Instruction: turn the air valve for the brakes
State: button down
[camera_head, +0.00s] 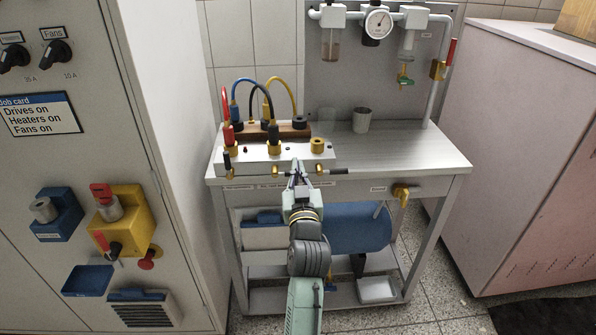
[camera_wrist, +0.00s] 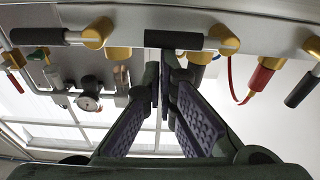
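Small brass valves with black lever handles line the front edge of the bench block. The middle valve (camera_wrist: 228,40) has its black handle (camera_wrist: 173,39) lying sideways. In the head view, a brass valve (camera_head: 319,169) with a sideways handle sits right of my gripper (camera_head: 297,168). A leftmost handle (camera_head: 227,161) points a different way. The labels are too small to read, so I cannot tell which valve serves the brakes. In the wrist view, my gripper's fingertips (camera_wrist: 161,68) are close together with a thin gap, right at the middle handle. Contact is unclear, and nothing is visibly held.
Hoses and plugs (camera_head: 270,125) rise from the block. A yellow valve (camera_head: 401,191) hangs on the bench front at right. A control cabinet (camera_head: 180,90) stands at left and a pale pink cabinet (camera_head: 520,130) at right. A blue tank (camera_head: 358,228) lies below the bench.

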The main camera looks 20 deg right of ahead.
jog(key=shift+f, duration=0.25)
